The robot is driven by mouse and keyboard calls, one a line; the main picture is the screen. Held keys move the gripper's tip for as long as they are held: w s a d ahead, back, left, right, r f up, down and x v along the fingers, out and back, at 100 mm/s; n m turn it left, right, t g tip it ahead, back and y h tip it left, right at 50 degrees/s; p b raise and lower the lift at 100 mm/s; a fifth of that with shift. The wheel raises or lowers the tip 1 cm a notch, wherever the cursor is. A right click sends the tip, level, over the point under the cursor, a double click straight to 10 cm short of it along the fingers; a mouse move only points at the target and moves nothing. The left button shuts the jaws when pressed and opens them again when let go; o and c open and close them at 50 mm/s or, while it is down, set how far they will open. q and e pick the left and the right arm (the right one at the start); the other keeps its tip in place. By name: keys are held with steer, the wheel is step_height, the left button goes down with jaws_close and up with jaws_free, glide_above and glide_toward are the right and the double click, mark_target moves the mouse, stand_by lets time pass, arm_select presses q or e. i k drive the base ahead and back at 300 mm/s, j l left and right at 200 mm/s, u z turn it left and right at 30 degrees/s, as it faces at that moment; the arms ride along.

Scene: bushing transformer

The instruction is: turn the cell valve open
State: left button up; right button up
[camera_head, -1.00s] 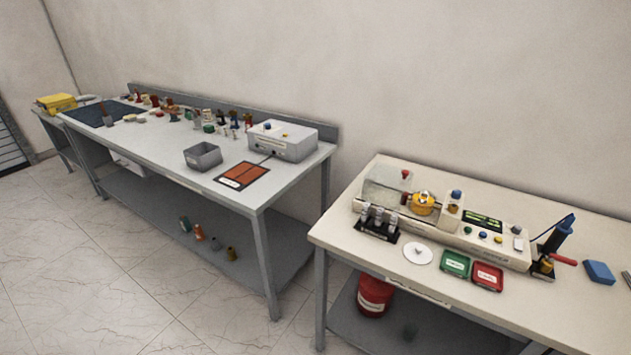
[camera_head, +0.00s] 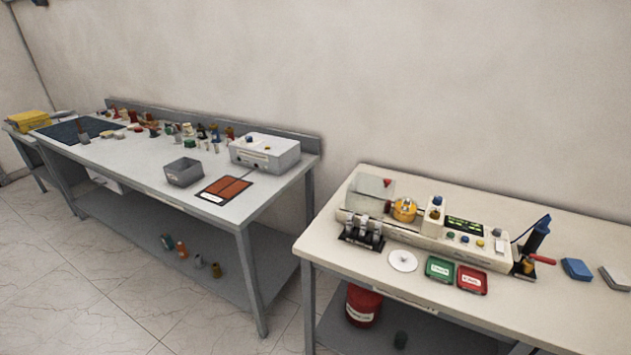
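A test apparatus (camera_head: 425,238) with a long pale base stands on the right table. It carries a clear cover (camera_head: 370,188), a round yellow part (camera_head: 404,210), a small post with a blue top (camera_head: 436,208), a dark display with green marks (camera_head: 464,226) and several coloured buttons. A small red knob (camera_head: 387,183) shows at the clear cover. I cannot tell which of these parts is the cell valve or how it is set. Neither of my grippers is in view.
The right table (camera_head: 560,325) also holds a white disc (camera_head: 402,261), green tray (camera_head: 439,268), red tray (camera_head: 472,279), blue block (camera_head: 576,269) and a dark blue tool on a stand (camera_head: 535,236). A grey table (camera_head: 120,165) with a grey bin (camera_head: 184,172) stands left, past a floor gap.

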mark_target(531, 258)
steer(key=z, duration=1.7)
steer(key=i+l+u, duration=0.25)
steer(key=i+u, duration=0.1)
steer(key=u, duration=0.15)
